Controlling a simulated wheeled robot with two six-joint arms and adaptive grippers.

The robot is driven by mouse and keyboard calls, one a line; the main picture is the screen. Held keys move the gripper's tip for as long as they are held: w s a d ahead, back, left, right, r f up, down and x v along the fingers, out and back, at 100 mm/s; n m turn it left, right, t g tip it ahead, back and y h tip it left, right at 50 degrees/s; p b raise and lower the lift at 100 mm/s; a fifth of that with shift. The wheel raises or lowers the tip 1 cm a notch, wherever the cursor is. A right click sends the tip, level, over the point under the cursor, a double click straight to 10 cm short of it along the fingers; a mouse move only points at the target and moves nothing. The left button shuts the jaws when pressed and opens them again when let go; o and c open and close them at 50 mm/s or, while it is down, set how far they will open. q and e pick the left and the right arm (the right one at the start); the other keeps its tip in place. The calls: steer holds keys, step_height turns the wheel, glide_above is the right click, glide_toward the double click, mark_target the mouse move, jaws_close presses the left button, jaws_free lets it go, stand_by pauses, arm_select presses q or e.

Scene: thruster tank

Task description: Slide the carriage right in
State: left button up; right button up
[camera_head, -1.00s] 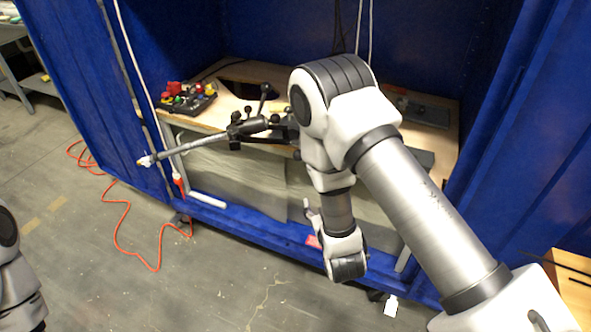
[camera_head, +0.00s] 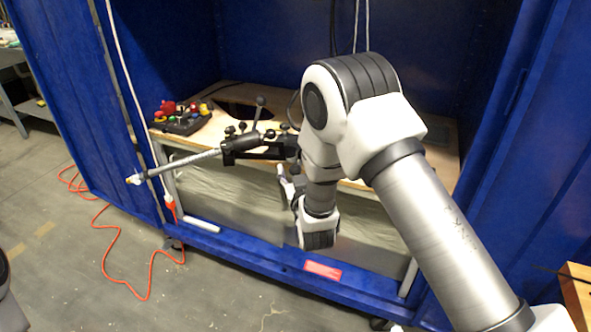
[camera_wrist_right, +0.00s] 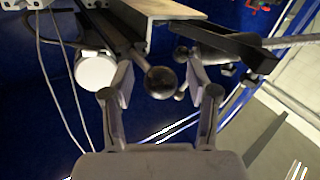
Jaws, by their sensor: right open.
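The carriage (camera_head: 245,145) is a black clamp-like body with several knobs and an upright ball-topped lever, at the front edge of the bench in the head view. A grey rod (camera_head: 180,165) sticks out from it towards the lower left. My right gripper (camera_head: 283,180) is in front of the bench, below and right of the carriage, partly hidden by my own wrist. In the right wrist view, my right gripper (camera_wrist_right: 160,85) is open, with a dark ball knob (camera_wrist_right: 159,82) between the fingertips in the picture; contact cannot be told. My left gripper is out of view.
The wooden bench (camera_head: 205,138) stands inside a blue-walled tank (camera_head: 180,50). A control box with coloured buttons (camera_head: 182,118) sits at its left. An orange cable (camera_head: 110,232) lies on the open floor at left. My right arm hides the bench's right part.

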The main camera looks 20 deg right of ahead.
jaws_close()
steer(key=w+d, duration=0.4)
steer(key=d, duration=0.1)
steer(key=w+d+b, duration=0.1)
steer(key=w+d, duration=0.4)
steer(key=shift+w+d, duration=0.15)
steer(key=shift+w+r, duration=0.1)
steer(key=shift+r, duration=0.15)
steer(key=shift+c, duration=0.3)
jaws_free()
steer(key=shift+o, duration=0.3)
steer(key=shift+w+f, duration=0.25)
steer(key=shift+w, duration=0.05)
steer(key=shift+s, duration=0.55)
steer(key=v, duration=1.1)
